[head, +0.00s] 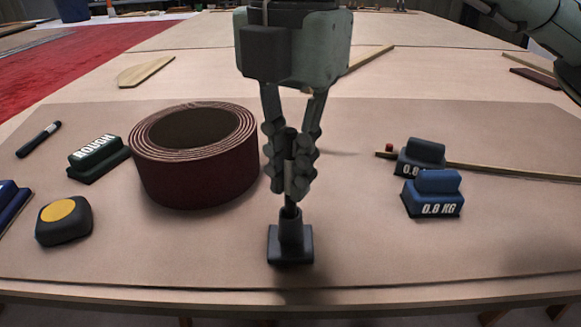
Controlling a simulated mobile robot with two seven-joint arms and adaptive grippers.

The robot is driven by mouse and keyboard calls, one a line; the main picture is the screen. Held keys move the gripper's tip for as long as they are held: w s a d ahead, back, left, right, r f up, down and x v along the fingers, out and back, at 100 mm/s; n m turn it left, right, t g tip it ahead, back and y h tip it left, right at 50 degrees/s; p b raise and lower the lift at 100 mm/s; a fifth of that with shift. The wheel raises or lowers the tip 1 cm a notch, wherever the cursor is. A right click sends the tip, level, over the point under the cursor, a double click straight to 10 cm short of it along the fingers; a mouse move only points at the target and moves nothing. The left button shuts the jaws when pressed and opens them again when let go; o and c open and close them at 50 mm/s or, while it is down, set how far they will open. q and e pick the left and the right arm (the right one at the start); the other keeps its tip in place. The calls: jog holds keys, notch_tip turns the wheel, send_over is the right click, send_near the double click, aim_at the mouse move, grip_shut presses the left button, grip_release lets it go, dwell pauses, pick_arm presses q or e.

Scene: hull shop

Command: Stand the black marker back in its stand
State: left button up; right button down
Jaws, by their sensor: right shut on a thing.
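The black marker (290,143) is upright between the fingers of my right gripper (289,181), which is shut on it. Its dark upper end shows between the fingers, and part of its middle is hidden by them. The black stand (290,248), a square base with a short upright tube, is on the board directly below. The marker's lower end lines up with the tube's mouth and meets it in the picture. I cannot tell how deep it sits. My left gripper is not in view.
A dark red roll (197,172) stands close left of the gripper. Further left are a dark pen-like stick (39,139), a ROUGH block (97,156) and a tape measure (64,220). Two weights (433,194) (420,156) and a thin wooden strip (510,171) lie right. The board right of the stand is clear.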

jog(key=c, duration=1.5)
grip_release()
jog(key=shift+c, duration=0.2)
notch_tip(320, 180, up, 12)
jog(key=shift+w+r, duration=0.1)
